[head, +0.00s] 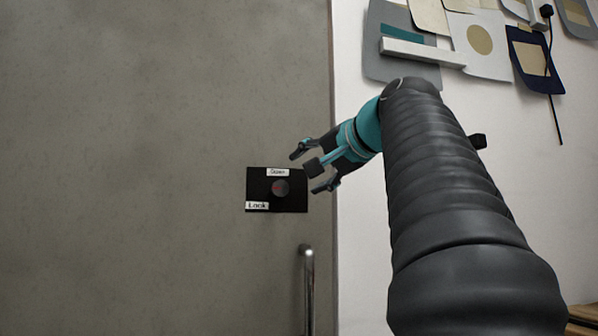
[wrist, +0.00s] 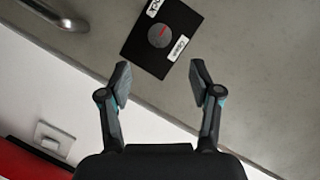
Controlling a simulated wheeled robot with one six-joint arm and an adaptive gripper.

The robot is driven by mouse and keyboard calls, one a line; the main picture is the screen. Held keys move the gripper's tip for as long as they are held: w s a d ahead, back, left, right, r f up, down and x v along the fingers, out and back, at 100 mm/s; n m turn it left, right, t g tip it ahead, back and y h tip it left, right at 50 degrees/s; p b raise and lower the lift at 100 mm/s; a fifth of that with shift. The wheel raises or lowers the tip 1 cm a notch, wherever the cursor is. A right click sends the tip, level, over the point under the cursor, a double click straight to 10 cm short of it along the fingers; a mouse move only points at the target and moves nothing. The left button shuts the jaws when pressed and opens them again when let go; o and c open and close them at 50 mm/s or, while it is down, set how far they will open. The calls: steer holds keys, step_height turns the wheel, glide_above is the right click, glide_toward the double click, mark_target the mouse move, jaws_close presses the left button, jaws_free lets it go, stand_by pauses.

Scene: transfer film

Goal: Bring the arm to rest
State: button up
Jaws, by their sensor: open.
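My gripper (head: 318,168) is open and empty in the head view, in front of the right edge of a grey door. Its two fingers also show apart in the wrist view (wrist: 159,82), with nothing between them. My dark ribbed arm runs up from the lower right of the head view and bends left at the top. A black plate (head: 257,188) with a round knob (head: 281,188) and two white labels is on the door, just left of the fingers. The plate is beyond the fingertips in the wrist view (wrist: 186,22). The gripper appears apart from the knob.
The grey door (head: 150,150) fills the left of the head view, with a metal handle (head: 308,285) below the plate. A white wall (head: 355,240) is on the right, with papers (head: 480,50) at the top. A white switch (wrist: 53,138) and a red thing (wrist: 25,160) show in the wrist view.

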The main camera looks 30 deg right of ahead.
stand_by(0.3)
steer(key=w+d+f+g+h, duration=0.25)
steer(key=d+f, duration=0.45)
steer(key=f, duration=0.5)
step_height(320, 180, down, 13)
steer(key=s+a+n+g, duration=0.1)
steer(key=s+a+g, duration=0.1)
steer(key=g, duration=0.1)
steer(key=s+a+f+n+g, duration=0.1)
steer(key=s+a+f+n, duration=0.2)
steer(key=f, duration=0.7)
steer(key=s+a+f+n+g+y, duration=0.1)
steer(key=s+a+f+n+g, duration=0.1)
steer(key=s+a+f, duration=0.6)
steer(key=s+a+f+n+g, duration=0.1)
steer(key=s+a+f+n, duration=0.4)
steer(key=a+f, duration=0.6)
steer(key=shift+s+f+y, duration=0.35)
steer(key=shift+s+f, duration=0.1)
steer(key=shift+f, duration=0.25)
